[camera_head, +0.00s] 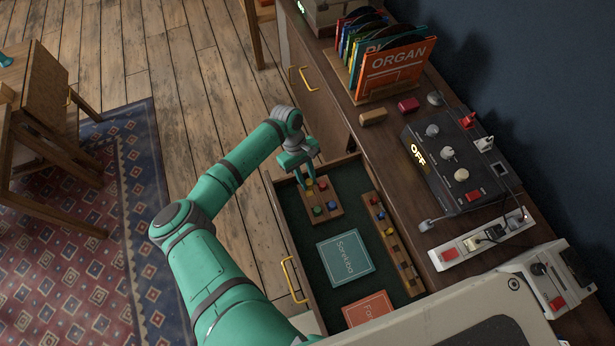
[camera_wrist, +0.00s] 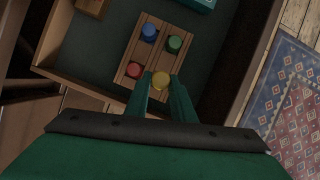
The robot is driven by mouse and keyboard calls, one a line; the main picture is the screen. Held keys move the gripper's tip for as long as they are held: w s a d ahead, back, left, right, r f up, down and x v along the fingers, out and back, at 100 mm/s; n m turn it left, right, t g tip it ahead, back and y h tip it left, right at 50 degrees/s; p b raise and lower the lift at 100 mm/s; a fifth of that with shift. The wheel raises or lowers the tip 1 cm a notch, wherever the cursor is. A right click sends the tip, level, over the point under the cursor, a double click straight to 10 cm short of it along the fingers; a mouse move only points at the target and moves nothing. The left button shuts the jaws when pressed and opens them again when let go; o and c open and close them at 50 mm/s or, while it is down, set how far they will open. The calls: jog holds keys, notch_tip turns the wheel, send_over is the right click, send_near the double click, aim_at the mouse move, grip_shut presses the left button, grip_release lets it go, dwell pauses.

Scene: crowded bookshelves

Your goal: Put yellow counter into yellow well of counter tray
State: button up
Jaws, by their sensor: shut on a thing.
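The counter tray (camera_wrist: 151,59) is a small wooden block in the open drawer, and it also shows in the head view (camera_head: 322,195). It bears a blue counter (camera_wrist: 149,32), a green counter (camera_wrist: 174,44) and a red counter (camera_wrist: 134,70). My gripper (camera_wrist: 161,84) is shut on the yellow counter (camera_wrist: 161,79), one finger on each side, at the tray's remaining corner. In the head view my gripper (camera_head: 306,183) points down at the tray. The yellow well is hidden. I cannot tell whether the counter touches the tray.
The drawer (camera_head: 301,262) also holds a teal Sorelba box (camera_head: 345,257), an orange box (camera_head: 368,309) and a wooden strip with several coloured pieces (camera_head: 396,243). Drawer walls stand close around the tray.

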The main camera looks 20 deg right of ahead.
jog(key=shift+f, duration=2.85)
jog(key=shift+a+f, duration=0.1)
jog(key=shift+f, duration=0.1)
jog(key=o, duration=1.1)
jog(key=shift+s, duration=0.1)
jog(key=v, duration=1.1)
jog(key=shift+w+r, duration=0.25)
jog(key=shift+r, duration=0.1)
jog(key=o, duration=0.6)
jog(key=shift+c, duration=0.2)
